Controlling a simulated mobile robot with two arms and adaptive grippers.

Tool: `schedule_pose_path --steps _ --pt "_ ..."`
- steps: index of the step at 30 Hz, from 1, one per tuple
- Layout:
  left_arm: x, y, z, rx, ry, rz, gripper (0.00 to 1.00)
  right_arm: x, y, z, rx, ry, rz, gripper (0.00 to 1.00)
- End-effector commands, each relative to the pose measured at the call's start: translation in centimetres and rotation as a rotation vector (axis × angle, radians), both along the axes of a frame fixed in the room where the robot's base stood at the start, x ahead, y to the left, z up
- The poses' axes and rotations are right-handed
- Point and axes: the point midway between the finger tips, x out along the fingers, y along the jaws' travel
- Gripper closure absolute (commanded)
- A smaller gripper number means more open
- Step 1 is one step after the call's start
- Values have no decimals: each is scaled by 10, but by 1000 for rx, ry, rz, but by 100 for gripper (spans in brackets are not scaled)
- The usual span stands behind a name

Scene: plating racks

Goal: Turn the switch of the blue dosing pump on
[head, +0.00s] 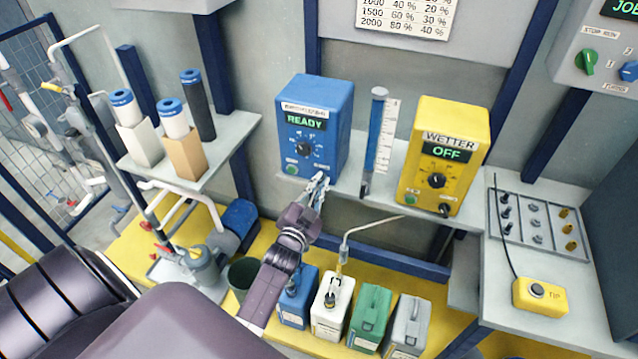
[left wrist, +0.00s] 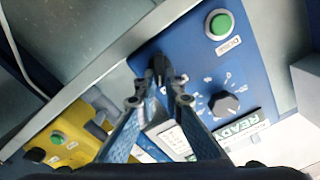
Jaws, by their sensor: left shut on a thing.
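The blue dosing pump (head: 314,118) stands on the shelf, with a lit green display (head: 305,121) reading READY, a black dial and a green button on its front. In the left wrist view the pump (left wrist: 195,60) appears turned over, with the green button (left wrist: 219,24) and the dial (left wrist: 224,104). My left gripper (head: 320,180) is at the lower right corner of the pump's front. In the left wrist view its fingertips (left wrist: 164,78) are shut on a small black switch (left wrist: 158,63), which they mostly hide. I cannot tell the switch's exact angle. My right gripper is not in view.
The yellow wetter pump (head: 450,140), its display reading OFF, stands to the right. A clear measuring tube (head: 381,140) stands between the pumps. Several canisters, including a green one (head: 370,317), stand below my left arm. A bent metal pipe (head: 365,226) rises beside it.

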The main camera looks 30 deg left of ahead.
Motion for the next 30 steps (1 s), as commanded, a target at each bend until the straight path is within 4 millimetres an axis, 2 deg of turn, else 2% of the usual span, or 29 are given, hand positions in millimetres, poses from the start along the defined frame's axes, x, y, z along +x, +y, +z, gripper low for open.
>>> schedule_pose_path --steps 20,21,24,30 --pt "0 -1 -2 55 17 0 100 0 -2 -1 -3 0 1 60" --pt "0 -1 -2 55 17 0 87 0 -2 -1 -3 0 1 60" --pt "0 -1 -2 54 16 -1 76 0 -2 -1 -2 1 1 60" --pt "0 -1 -1 53 14 0 74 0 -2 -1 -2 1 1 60"
